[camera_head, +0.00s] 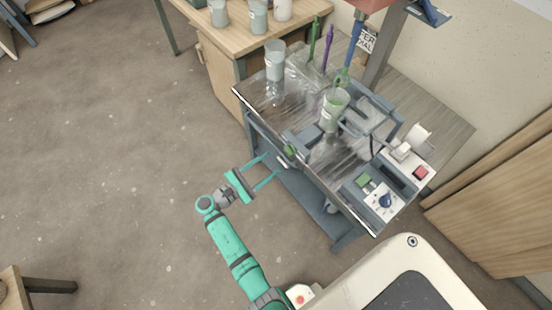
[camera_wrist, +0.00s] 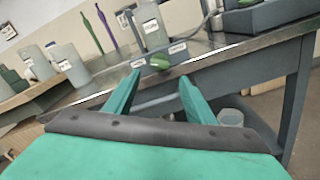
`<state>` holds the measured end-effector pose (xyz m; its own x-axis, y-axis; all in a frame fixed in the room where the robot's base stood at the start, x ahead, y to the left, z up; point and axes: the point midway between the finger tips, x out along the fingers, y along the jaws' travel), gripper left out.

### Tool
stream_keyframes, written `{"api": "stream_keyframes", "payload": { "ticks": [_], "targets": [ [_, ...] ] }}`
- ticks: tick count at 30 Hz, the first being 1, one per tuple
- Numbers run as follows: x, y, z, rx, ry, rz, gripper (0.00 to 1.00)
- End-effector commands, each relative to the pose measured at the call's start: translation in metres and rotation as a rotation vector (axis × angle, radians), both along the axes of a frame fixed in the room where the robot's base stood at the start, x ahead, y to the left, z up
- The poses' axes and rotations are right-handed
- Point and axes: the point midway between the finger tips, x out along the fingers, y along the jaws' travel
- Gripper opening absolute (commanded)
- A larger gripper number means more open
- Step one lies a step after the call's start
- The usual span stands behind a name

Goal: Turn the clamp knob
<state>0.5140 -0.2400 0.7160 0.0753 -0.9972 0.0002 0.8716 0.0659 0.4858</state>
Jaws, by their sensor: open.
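A small green knob (camera_head: 290,150) sits on the grey clamp (camera_head: 303,139) at the bench's front edge. In the wrist view the green knob (camera_wrist: 160,61) shows below a labelled bucket, ahead of my fingers and roughly between their tips. My gripper (camera_head: 271,167) is open and empty, its two teal fingers pointing at the bench edge, short of the knob. Its fingers also fill the lower wrist view (camera_wrist: 160,80).
Another bucket (camera_head: 275,60) stands at the left end. A wooden table (camera_head: 240,37) adjoins behind.

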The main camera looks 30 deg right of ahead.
Motion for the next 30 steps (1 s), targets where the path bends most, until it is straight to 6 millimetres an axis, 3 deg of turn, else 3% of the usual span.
{"api": "stream_keyframes", "payload": {
  "ticks": [3,9,26,30],
  "targets": [
    [0.001,0.019,0.0,0.001,0.0,0.007,0.5],
    [0.0,0.032,0.0,0.001,0.001,0.009,0.5],
    [-0.001,0.032,-0.001,0.001,0.001,0.005,0.5],
    [-0.008,0.032,-0.014,0.038,-0.006,0.03,0.5]
  ]
}}
